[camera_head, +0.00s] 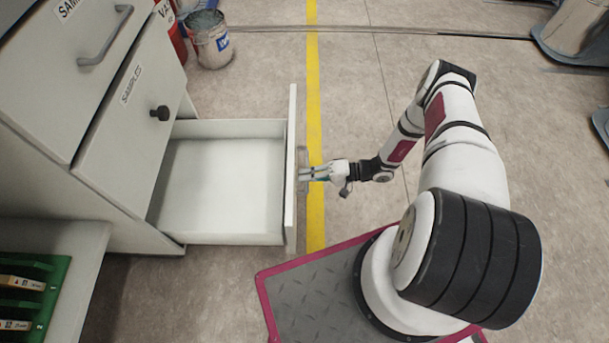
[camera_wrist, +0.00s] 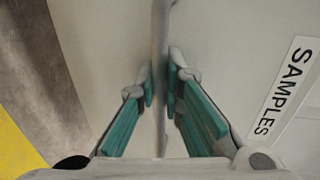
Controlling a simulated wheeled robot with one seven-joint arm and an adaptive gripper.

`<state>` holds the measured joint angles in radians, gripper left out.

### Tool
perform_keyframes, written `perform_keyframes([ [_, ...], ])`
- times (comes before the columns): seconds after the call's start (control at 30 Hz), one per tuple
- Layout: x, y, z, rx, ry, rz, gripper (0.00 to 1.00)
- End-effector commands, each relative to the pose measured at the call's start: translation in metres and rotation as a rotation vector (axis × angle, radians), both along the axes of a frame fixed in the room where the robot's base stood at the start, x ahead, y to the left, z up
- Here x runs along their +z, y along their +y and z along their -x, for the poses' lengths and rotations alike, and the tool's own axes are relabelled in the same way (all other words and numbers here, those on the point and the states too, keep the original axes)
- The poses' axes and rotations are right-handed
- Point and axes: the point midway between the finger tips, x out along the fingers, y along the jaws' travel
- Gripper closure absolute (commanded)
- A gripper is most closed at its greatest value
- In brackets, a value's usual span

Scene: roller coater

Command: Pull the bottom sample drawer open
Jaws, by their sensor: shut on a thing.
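The bottom sample drawer (camera_head: 215,185) is pulled well out of the grey cabinet (camera_head: 60,190) in the head view, and its inside looks empty. Its front panel (camera_head: 290,150) faces right, toward my arm. My gripper (camera_head: 306,174) is at the drawer's outer face, shut on the drawer's handle. In the wrist view the handle (camera_wrist: 160,60) runs as a bar between the two teal-padded fingers (camera_wrist: 161,95). A "SAMPLES" label (camera_wrist: 285,92) shows on the drawer front at the right of that view.
A paint bucket (camera_head: 209,40) stands behind. A bench with a green rack (camera_head: 35,285) is at lower left.

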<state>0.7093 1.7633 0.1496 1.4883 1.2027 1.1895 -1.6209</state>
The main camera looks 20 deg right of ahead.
Motion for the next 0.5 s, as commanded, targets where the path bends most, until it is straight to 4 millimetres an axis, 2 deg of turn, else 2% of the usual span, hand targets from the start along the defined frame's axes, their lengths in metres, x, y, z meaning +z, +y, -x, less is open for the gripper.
perform_keyframes([
  [0.13, -0.0006, -0.0010, -0.0008, -0.002, 0.000, 0.003, 1.00],
  [0.17, -0.0006, -0.0009, -0.0009, -0.002, 0.000, 0.003, 0.87],
  [0.2, -0.0006, -0.0009, -0.0010, -0.002, 0.000, 0.003, 0.83],
  [0.5, -0.0001, -0.0012, -0.0005, -0.002, 0.000, 0.001, 0.83],
])
